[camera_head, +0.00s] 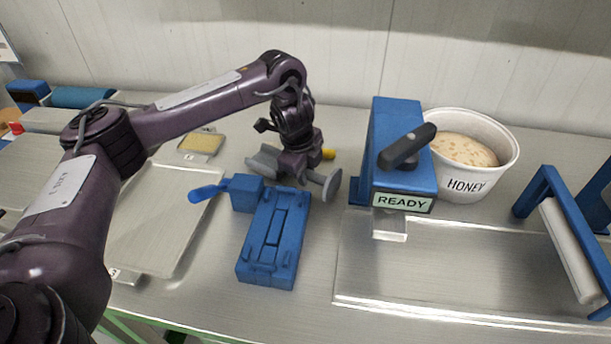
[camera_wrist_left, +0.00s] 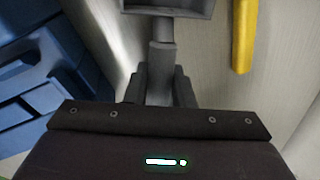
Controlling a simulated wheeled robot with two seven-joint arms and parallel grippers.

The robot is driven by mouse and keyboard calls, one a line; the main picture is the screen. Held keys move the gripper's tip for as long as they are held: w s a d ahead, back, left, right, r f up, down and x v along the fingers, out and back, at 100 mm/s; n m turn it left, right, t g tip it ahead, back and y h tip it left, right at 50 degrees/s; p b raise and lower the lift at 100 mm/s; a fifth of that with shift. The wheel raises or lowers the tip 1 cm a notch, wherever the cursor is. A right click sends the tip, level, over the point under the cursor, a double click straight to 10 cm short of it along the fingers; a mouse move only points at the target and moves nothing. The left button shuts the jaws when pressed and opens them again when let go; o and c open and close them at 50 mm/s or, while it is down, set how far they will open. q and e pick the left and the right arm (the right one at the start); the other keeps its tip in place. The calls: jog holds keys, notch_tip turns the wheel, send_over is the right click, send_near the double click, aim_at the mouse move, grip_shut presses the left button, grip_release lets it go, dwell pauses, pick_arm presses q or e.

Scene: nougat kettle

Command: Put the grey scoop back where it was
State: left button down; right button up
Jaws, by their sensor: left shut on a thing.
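The grey scoop (camera_wrist_left: 162,58) is in my left gripper (camera_head: 297,172), with its handle between the fingers in the left wrist view. The scoop's square head shows at the top edge of that view. In the head view, a grey part of the scoop (camera_head: 265,160) sticks out left of the gripper. A grey round-ended piece (camera_head: 331,184) shows to its right; I cannot tell whether it belongs to the scoop. The gripper is low over the counter, behind the blue press-like block; I cannot tell whether the scoop touches the counter. My right gripper is not in view.
The blue block (camera_head: 257,265) with a blue handle stands in front of the gripper. A blue READY machine (camera_head: 396,130) and a HONEY tub (camera_head: 490,185) stand to the right. A yellow object (camera_head: 328,154) lies close behind the gripper. A tray (camera_head: 150,235) is at left.

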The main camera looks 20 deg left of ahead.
pick_arm(q)
jog(key=shift+f, duration=0.15)
jog(key=c, duration=1.6)
grip_release()
jog(key=shift+c, duration=0.2)
jog(key=o, duration=0.4)
jog(key=p+v, duration=0.4)
jog(key=v, duration=0.8)
